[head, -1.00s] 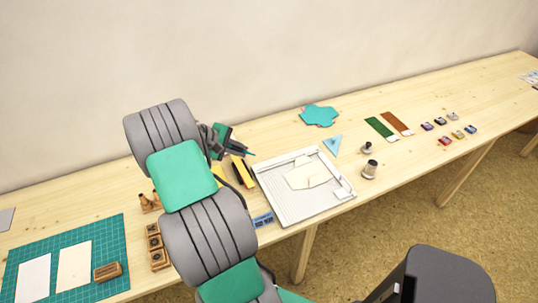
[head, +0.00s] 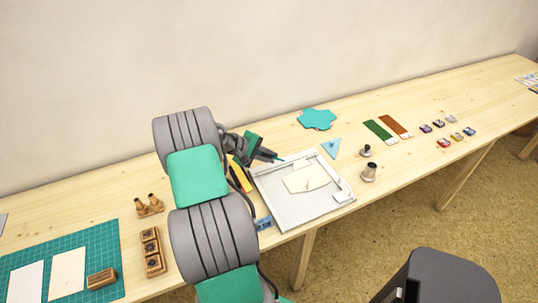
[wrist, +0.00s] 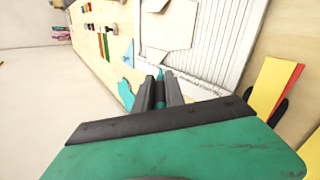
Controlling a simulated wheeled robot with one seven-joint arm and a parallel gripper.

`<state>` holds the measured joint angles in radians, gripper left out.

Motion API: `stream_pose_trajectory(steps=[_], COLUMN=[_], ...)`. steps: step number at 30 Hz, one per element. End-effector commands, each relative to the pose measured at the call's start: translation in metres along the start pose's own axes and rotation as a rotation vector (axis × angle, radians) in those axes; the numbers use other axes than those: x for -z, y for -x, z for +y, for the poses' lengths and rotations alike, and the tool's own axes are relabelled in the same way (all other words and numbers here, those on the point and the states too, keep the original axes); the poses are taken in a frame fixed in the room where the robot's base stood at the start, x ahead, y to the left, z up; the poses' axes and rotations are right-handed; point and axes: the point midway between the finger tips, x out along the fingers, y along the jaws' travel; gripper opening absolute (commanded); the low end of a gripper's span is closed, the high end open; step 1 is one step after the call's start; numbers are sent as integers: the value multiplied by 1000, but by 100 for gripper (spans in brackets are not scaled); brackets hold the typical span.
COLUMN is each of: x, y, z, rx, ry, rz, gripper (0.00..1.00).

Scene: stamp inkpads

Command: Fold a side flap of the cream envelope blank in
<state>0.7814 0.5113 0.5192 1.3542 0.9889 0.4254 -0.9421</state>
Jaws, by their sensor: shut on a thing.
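The cream envelope blank (head: 306,178) lies flat on the pale grooved board (head: 300,210) in the head view. It also shows at the top of the wrist view (wrist: 170,28), with the grooved board (wrist: 222,45) to its right. My gripper (head: 270,156) is above the board's far left corner, apart from the blank. In the wrist view, my gripper (wrist: 160,92) is shut on a thin teal tool (wrist: 161,76), whose tip points toward the board. Most of the tool is hidden between the fingers.
A yellow-and-black tool (head: 240,176) lies left of the board. A blue triangle (head: 331,147) and two stamps (head: 369,172) are to its right. A teal shape (head: 317,118) lies behind. Wooden stamps (head: 151,252) and a green cutting mat (head: 100,235) are at left.

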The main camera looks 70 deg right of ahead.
Motion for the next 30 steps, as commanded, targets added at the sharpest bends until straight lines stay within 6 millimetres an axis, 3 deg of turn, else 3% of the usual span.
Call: stream_pose_trajectory(steps=[15,30], x=[10,2], y=[-29,-58], z=[-33,-7], rx=[0,0], ry=[1,-1], rz=[1,1], gripper=[0,0])
